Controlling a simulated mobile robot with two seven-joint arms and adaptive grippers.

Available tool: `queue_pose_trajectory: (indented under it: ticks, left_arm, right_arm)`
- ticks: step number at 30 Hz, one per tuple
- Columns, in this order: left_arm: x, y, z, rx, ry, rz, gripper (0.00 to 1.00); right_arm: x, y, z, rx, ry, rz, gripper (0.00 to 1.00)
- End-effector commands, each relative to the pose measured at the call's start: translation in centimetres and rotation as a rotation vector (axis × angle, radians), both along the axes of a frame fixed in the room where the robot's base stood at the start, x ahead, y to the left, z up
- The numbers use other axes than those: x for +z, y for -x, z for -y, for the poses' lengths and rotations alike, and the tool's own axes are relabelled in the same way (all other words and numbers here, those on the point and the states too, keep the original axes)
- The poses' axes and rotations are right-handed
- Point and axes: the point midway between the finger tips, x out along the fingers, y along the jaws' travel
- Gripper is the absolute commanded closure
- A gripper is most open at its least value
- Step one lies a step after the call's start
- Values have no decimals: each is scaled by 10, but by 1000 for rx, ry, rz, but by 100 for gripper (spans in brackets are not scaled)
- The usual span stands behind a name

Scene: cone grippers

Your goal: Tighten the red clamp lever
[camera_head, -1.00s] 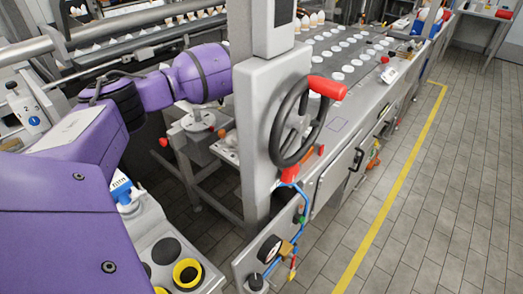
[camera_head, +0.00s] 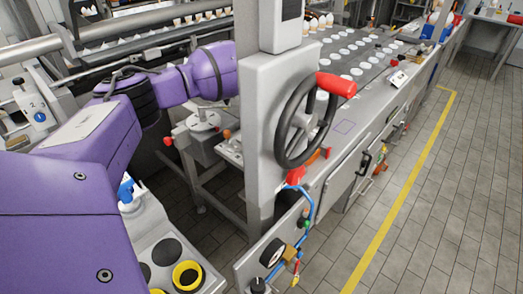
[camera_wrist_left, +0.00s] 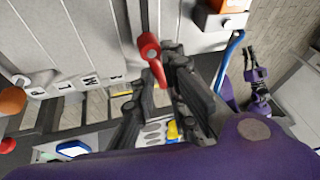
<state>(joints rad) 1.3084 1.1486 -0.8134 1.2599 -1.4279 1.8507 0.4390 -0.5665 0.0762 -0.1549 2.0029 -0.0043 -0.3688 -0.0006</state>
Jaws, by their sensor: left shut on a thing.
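The red clamp lever (camera_wrist_left: 152,58) shows in the left wrist view, with a round hub and a short arm pointing down toward the fingers. My left gripper (camera_wrist_left: 160,98) is shut on this lever, its dark fingers on either side of the arm's lower end. The fingers partly hide the grip. In the head view my purple left arm reaches in from the left. Its gripper and the lever are hidden behind the grey machine column (camera_head: 262,130). A small purple and black arm (camera_wrist_left: 257,90) at the right of the wrist view appears to be my right one; its jaws are too small to read.
A black handwheel (camera_head: 282,130) with a red knob (camera_head: 336,85) is on the column's right side. A conveyor (camera_head: 345,60) with white round items runs behind. The tiled floor at right is clear.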

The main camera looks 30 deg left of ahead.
Motion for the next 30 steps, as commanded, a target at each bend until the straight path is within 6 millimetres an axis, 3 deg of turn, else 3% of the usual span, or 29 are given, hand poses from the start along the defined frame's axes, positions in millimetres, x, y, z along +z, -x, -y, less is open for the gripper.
queue_pose_trajectory:
  ticks: [1, 30]
  left_arm:
    - [-5, 3, -7, -3, -16, -12, 100]
    - [-3, 1, -10, -122, -16, -10, 100]
  right_arm:
    - [-2, 1, 0, 0, 0, -2, 100]
    - [-7, 1, 0, 3, 1, -6, 100]
